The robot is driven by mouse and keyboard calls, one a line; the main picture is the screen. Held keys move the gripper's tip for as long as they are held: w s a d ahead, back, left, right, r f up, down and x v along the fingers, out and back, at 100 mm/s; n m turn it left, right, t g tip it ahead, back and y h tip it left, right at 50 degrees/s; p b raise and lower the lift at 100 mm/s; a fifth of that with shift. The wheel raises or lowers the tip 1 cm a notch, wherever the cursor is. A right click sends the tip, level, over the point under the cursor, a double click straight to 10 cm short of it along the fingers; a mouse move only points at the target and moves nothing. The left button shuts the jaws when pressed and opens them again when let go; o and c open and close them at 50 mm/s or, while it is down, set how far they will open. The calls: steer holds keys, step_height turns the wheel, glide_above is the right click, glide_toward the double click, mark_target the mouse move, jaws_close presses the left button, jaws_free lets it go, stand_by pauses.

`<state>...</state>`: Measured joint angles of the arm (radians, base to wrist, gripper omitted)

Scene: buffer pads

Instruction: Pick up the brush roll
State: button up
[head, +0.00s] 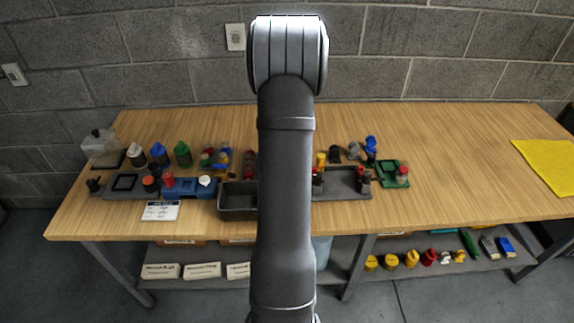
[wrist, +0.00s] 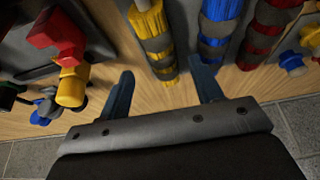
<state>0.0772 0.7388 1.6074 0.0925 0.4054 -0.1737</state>
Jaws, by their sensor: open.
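In the wrist view, three banded rolls show at the top: a yellow and grey roll (wrist: 154,40), a blue and grey roll (wrist: 215,35) and a red and dark roll (wrist: 262,35). They look like brush rolls; which one is meant, I cannot tell. My gripper (wrist: 162,68) is open and empty. The near end of the yellow roll lies between its two fingers in the picture, and the right finger is by the end of the blue roll. Contact cannot be told. In the head view my arm hides the gripper and the rolls.
A red and yellow part (wrist: 68,60) stands left of the fingers, with small blue parts (wrist: 48,105) near it. In the head view, bottles and caps crowd the bench's left half around a dark tray (head: 238,203). The bench top (head: 465,150) is clear before the yellow sheet (head: 548,165).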

steer(key=shift+x, duration=1.75)
steer(key=shift+a, duration=0.1)
steer(key=c, duration=1.1)
steer(key=shift+c, duration=0.2)
